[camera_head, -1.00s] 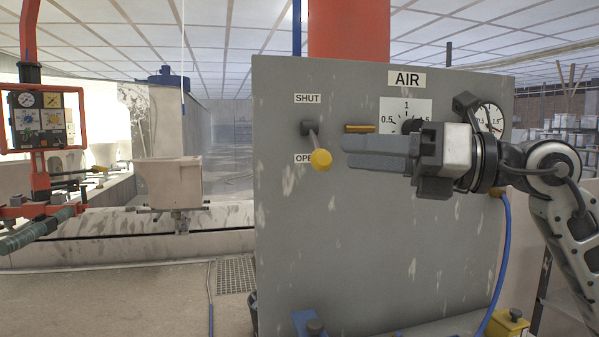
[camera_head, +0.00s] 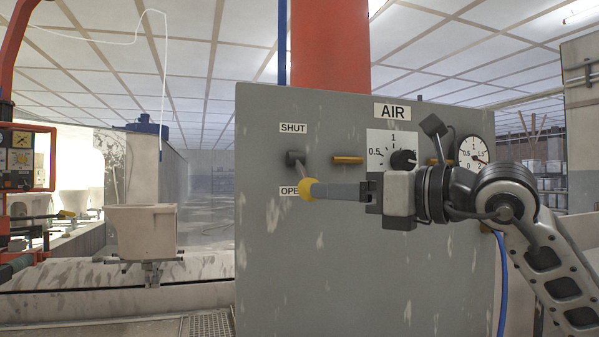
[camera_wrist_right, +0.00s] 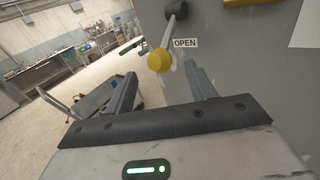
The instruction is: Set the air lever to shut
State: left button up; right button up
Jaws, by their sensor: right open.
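The air lever has a yellow ball knob (camera_head: 307,189) on a thin grey rod (camera_head: 300,171) from a dark pivot (camera_head: 295,158). It slants down beside the OPEN label (camera_head: 289,191), below the SHUT label (camera_head: 293,128). My right gripper (camera_head: 325,191) comes in from the right, its fingers at the knob in the head view. In the right wrist view the open fingers (camera_wrist_right: 162,88) point toward the knob (camera_wrist_right: 160,61), which appears just beyond and between their tips. Whether they touch it I cannot tell. My left gripper is out of view.
The grey panel (camera_head: 350,270) carries the AIR sign (camera_head: 396,111), a black dial knob (camera_head: 403,160), a pressure gauge (camera_head: 473,153) and a brass bar (camera_head: 347,160) right of the lever. A blue hose (camera_head: 503,275) hangs at its right edge. Space left of the panel is open.

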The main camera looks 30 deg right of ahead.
aim_at(300, 189)
jog(key=p+x, duration=0.2)
jog(key=x, duration=0.4)
jog(key=shift+w+a+r, duration=0.1)
jog(key=shift+w+r, duration=0.05)
jog(key=shift+w+a+p, duration=0.25)
jog(key=shift+w+p, duration=0.15)
jog(key=shift+w, duration=0.25)
grip_shut()
